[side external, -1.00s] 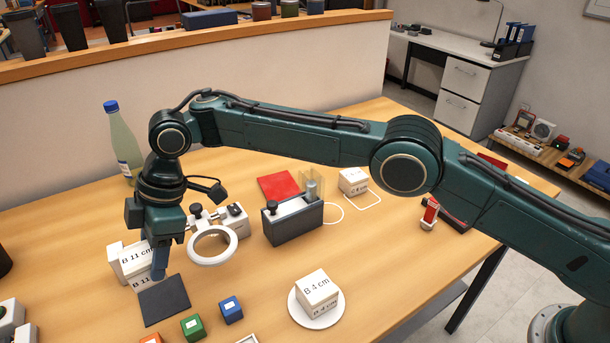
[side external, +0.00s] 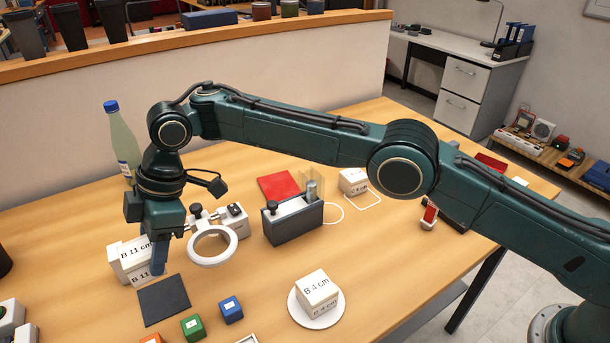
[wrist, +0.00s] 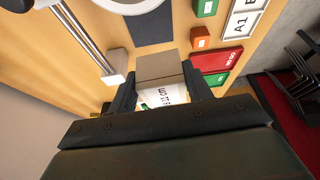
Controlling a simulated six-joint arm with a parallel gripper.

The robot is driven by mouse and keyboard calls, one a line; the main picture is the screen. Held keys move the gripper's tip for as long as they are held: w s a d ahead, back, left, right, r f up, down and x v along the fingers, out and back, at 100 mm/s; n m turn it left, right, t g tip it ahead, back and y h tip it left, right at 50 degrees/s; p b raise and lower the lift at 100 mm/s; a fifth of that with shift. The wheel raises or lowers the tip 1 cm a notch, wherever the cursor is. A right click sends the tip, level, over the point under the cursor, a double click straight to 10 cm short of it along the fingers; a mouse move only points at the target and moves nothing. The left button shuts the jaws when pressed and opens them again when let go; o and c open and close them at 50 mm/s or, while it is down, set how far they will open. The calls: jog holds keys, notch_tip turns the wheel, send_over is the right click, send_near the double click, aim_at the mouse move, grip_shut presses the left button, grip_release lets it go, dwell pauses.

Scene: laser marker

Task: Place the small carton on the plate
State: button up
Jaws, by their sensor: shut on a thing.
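A small white carton marked "B 4 cm" (side external: 318,288) sits on the round white plate (side external: 293,310), front centre of the table in the side view. My gripper (side external: 157,262) is at the left, away from the plate, with its jaws at the larger white carton marked "B 11 cm" (side external: 128,262). In the wrist view my gripper (wrist: 165,90) is shut on this carton, whose pale labelled face (wrist: 162,97) and brownish face (wrist: 158,67) show between the fingers. Whether its underside touches the table is hidden. The plate is not seen in the wrist view.
A dark square mat (side external: 163,300) lies just in front of my gripper. A ring-shaped stand (side external: 212,245) and a dark grey device (side external: 292,222) stand to its right. Green (side external: 193,327) and blue (side external: 231,310) blocks lie between mat and plate. A bottle (side external: 123,145) stands behind.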

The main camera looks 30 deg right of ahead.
jog(key=w+d+r+m+t, duration=0.1)
jog(key=w+d+r+m, duration=0.2)
jog(key=d, duration=0.8)
jog(key=w+d+r+m+t, duration=0.1)
jog(key=w+d+r+m, duration=0.2)
jog(key=w+d, duration=0.4)
jog(key=w+d+r+m+t+h, duration=0.1)
jog(key=w+d+r+m, duration=0.2)
jog(key=d, duration=1.2)
jog(key=w+r, duration=0.2)
jog(key=w, duration=0.1)
jog(key=shift+d+m+t, duration=0.15)
jog(key=shift+m+t, duration=0.15)
jog(key=shift+m, duration=0.1)
send_over(281, 187)
jog(key=s+d, duration=0.1)
jog(key=d, duration=0.1)
jog(key=f, duration=1.5)
jog(key=shift+s+a+f, duration=0.1)
jog(key=shift+a+f, duration=0.15)
jog(key=shift+f, duration=0.15)
jog(key=shift+f, duration=2.15)
jog(key=shift+f, duration=0.15)
